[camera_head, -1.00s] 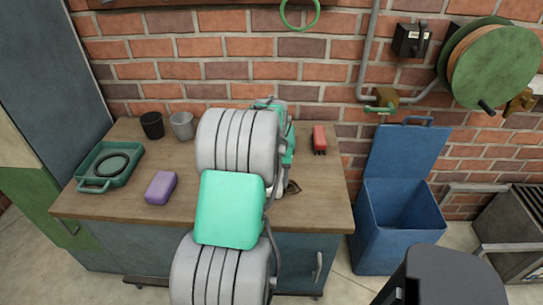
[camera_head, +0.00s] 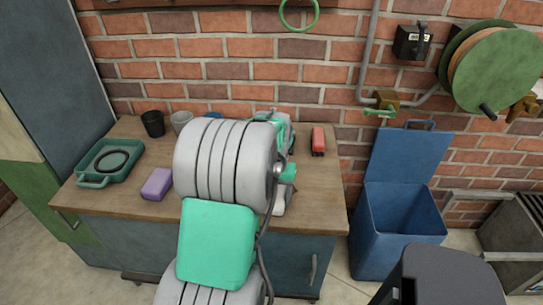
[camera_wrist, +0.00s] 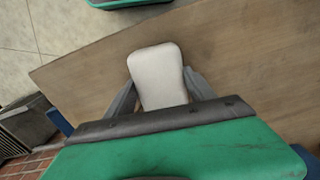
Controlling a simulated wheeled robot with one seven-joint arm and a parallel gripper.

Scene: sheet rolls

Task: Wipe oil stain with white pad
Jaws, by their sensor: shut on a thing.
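The white pad (camera_wrist: 158,75) is between the fingers of my gripper (camera_wrist: 160,95) in the wrist view, and the gripper is shut on it. The pad is over the wooden worktop (camera_wrist: 240,60); I cannot tell whether it touches the wood. No oil stain shows clearly in either view now; part of the worktop is hidden behind my arm and the pad.
A green tray (camera_head: 84,176), purple block (camera_head: 157,184), black cup (camera_head: 153,123) and grey cup (camera_head: 180,121) are on the left of the worktop. A red object (camera_head: 318,141) lies at the back right. A blue open bin (camera_head: 398,225) stands right of the cabinet.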

